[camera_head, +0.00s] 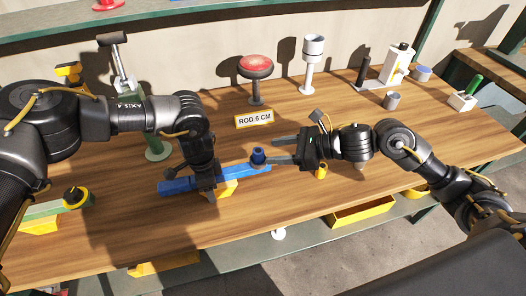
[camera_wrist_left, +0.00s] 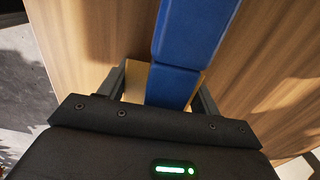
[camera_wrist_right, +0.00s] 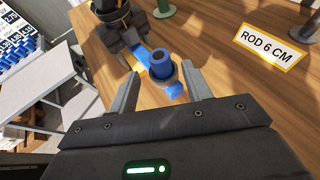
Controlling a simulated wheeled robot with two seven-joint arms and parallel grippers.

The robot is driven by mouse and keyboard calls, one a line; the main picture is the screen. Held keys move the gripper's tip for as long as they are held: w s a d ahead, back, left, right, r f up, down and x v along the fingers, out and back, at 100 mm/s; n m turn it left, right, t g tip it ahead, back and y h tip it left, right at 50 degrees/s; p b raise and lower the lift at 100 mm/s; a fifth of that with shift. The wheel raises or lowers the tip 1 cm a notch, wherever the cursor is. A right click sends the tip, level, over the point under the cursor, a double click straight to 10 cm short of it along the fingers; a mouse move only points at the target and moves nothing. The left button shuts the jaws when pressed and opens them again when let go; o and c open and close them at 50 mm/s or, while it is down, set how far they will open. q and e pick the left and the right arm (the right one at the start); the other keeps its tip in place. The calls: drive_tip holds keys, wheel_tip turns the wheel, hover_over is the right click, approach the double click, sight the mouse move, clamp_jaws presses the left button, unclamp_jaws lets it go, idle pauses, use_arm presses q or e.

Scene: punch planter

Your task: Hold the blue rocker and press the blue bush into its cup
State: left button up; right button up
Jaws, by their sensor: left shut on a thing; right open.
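The blue rocker (camera_head: 180,186) is a long blue bar over a yellow block (camera_head: 228,187) on the wooden bench. My left gripper (camera_head: 209,192) is shut on the rocker; in the left wrist view the bar (camera_wrist_left: 172,85) runs between its fingers. The blue bush (camera_head: 258,156), a short dark blue cylinder with a hollow top, stands upright at the rocker's right end. It also shows in the right wrist view (camera_wrist_right: 160,64), with a greyish rim around its lower part; how deep it sits is unclear. My right gripper (camera_head: 275,151) is open, its fingertips close by the bush.
A "ROD 6 CM" sign (camera_head: 254,119) stands behind the rocker. A red-topped stand (camera_head: 256,68) and a white-topped post (camera_head: 312,52) are at the back. A small yellow cylinder (camera_head: 321,171) stands below my right gripper.

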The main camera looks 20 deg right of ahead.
drive_tip(key=v, duration=0.6)
drive_tip(key=shift+a, duration=0.1)
use_arm(q)
drive_tip(key=o, duration=1.4)
drive_tip(key=shift+c, duration=0.2)
wheel_tip(320, 180, up, 12)
drive_tip(key=shift+r, duration=0.1)
